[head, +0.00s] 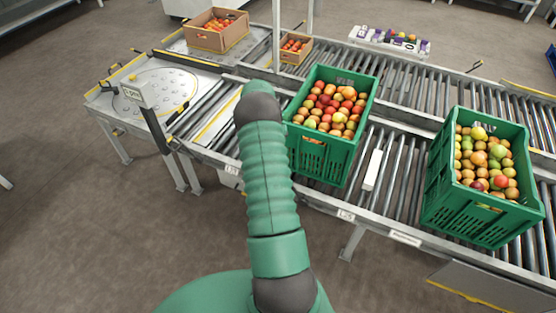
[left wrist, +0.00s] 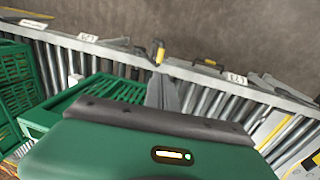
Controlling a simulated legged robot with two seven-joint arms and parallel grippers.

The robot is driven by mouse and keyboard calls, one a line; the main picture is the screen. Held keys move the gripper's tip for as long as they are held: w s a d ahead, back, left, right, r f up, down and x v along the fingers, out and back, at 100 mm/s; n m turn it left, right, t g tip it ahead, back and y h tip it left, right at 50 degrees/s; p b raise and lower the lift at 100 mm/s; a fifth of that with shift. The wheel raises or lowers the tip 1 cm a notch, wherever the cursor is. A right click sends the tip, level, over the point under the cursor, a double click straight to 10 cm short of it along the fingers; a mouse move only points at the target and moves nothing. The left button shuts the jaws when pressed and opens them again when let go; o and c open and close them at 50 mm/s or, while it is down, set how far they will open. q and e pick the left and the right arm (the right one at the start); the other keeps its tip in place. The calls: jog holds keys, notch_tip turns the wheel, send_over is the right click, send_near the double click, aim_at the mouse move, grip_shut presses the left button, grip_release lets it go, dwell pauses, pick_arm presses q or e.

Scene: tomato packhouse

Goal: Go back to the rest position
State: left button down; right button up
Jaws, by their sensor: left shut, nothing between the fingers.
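My left arm (head: 268,175) rises from the bottom middle of the head view and reaches over the near edge of the roller conveyor. Its gripper is hidden behind the dark end of the arm in that view. In the left wrist view the left gripper (left wrist: 163,92) shows as grey fingers, close together and empty, beyond the green gripper housing. The fingers are over the conveyor, beside a green crate (left wrist: 112,86). My right gripper is in neither view.
A green crate of fruit (head: 318,157) stands on the conveyor just right of my arm. Another (head: 478,219) stands further right. A metal table (head: 115,97) and cardboard boxes (head: 217,37) (head: 291,57) are behind to the left. The floor at lower left is clear.

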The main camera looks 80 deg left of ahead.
pick_arm(q)
jog(key=shift+s+d+r, duration=0.1)
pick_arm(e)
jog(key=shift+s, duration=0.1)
pick_arm(q)
jog(key=shift+d+r, duration=0.1)
jog(key=shift+d, duration=0.05)
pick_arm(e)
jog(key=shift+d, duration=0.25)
